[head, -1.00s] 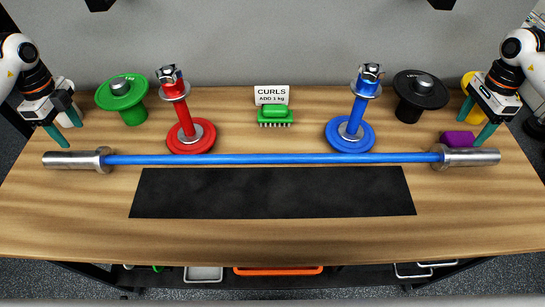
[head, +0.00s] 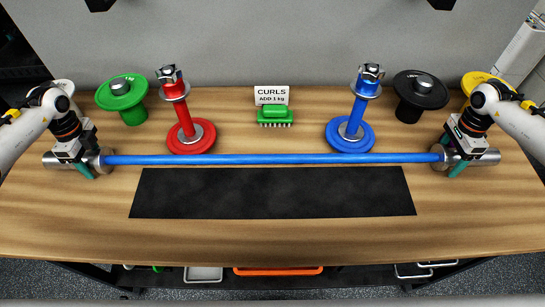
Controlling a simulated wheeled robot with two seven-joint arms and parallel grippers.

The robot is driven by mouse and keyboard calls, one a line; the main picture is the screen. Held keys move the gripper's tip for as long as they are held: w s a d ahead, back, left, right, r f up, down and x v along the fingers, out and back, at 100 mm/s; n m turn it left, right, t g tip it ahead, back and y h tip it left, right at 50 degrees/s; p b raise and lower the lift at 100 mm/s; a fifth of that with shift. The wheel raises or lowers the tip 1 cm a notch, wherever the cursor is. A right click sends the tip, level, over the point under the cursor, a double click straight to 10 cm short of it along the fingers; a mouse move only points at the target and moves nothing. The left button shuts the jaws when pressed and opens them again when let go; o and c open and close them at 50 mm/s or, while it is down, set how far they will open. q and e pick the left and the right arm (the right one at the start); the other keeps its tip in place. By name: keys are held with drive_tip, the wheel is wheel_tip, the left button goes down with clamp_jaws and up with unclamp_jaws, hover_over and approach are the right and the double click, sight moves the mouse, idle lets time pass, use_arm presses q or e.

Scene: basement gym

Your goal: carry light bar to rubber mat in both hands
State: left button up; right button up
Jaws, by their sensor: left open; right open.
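The light bar (head: 270,159) has a blue shaft and silver end sleeves, and lies on the table behind the mat. The black rubber mat (head: 272,192) lies flat and empty in front of it. My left gripper (head: 86,170) is open at the bar's left sleeve, its fingers just inboard of the end. My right gripper (head: 457,166) is open at the right sleeve. Both hands hide parts of the sleeves, so I cannot tell whether the fingers touch the metal.
Behind the bar stand a red post (head: 186,122) and a blue post (head: 354,122) on round bases. The front table strip is clear.

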use_arm(q)
drive_tip(key=shift+c, duration=0.5)
use_arm(e)
drive_tip(key=shift+c, duration=0.6)
use_arm(q)
drive_tip(key=c, duration=0.9)
use_arm(e)
drive_tip(key=c, duration=0.9)
use_arm(q)
clamp_jaws()
use_arm(e)
clamp_jaws()
